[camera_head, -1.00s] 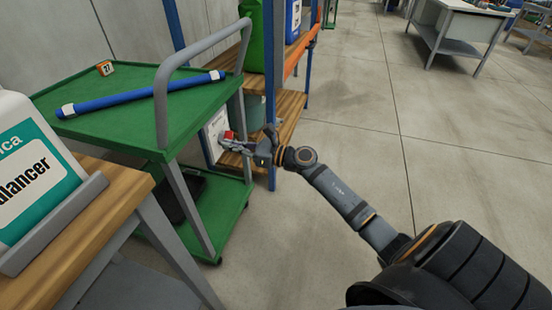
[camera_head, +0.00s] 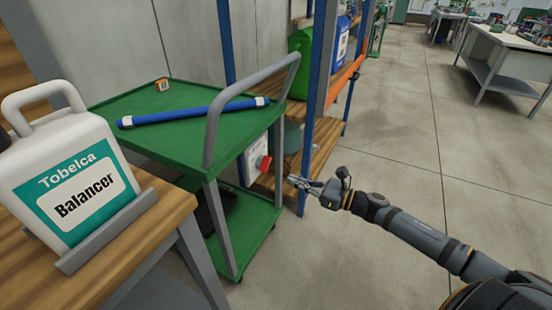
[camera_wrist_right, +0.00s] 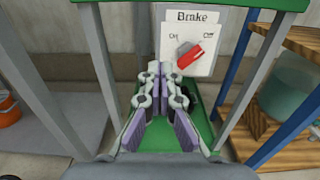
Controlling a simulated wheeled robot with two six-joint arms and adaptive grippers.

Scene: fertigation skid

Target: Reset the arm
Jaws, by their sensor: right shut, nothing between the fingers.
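My right gripper (camera_head: 294,182) is shut and empty, held in front of the green cart's handle end. In the right wrist view its fingertips (camera_wrist_right: 160,68) meet below and slightly left of a red rotary handle (camera_wrist_right: 190,54) on a white box (camera_wrist_right: 202,34) labelled "Brake". The handle is tilted. The fingers look apart from it. In the head view the red handle (camera_head: 264,163) shows on the white box (camera_head: 256,153) behind the cart's rail, left of my gripper. My left gripper is not in view.
A green cart (camera_head: 185,143) carries a blue tube (camera_head: 190,113) and an orange tag (camera_head: 162,85). A Balancer jug (camera_head: 60,150) stands on a wooden bench (camera_head: 165,215) at left. A blue-posted shelf (camera_head: 308,170) stands behind.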

